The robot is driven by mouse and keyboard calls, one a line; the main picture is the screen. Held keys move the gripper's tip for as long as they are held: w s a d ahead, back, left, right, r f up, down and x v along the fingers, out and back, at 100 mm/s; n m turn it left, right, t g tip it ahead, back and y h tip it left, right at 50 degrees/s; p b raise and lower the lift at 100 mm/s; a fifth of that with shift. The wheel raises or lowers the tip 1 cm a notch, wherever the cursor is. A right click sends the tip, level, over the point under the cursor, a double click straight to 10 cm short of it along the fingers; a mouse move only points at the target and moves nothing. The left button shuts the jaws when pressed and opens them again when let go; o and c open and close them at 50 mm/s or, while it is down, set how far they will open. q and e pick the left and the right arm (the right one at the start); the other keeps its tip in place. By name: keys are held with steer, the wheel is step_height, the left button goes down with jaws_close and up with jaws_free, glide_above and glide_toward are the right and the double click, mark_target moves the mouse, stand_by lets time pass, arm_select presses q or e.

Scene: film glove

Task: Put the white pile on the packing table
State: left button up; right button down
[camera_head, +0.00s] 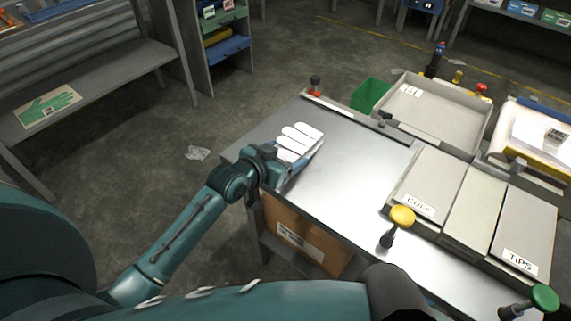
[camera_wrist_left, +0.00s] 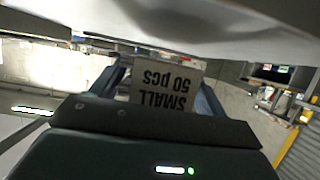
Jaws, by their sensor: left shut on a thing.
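The white pile (camera_head: 300,139) looks like a stack of white gloves with the fingers pointing up and left. My left gripper (camera_head: 279,170) is shut on it at the near left corner of the metal packing table (camera_head: 335,165). In the head view the pile shows over the tabletop; I cannot tell whether it touches. In the left wrist view a label (camera_wrist_left: 165,85) reading "SMALL 50 pcs" upside down sits between the fingers, under a large pale surface. My right gripper is not in view.
Trays labelled CUFF (camera_head: 418,204) and TIPS (camera_head: 522,261) stand on the table's right side. A yellow knob (camera_head: 402,215) rises at the front edge. A grey bin (camera_head: 436,110) and a green bin (camera_head: 370,94) are behind. The table's middle is clear.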

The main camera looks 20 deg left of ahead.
arm_select(q)
step_height(320, 180, down, 3)
steer(key=shift+f, duration=0.2)
steer(key=shift+r, duration=0.1)
steer(key=o, duration=0.6)
steer(key=shift+f, duration=0.2)
steer(key=o, duration=0.5)
steer(key=shift+c, duration=0.2)
steer(key=shift+r, duration=0.1)
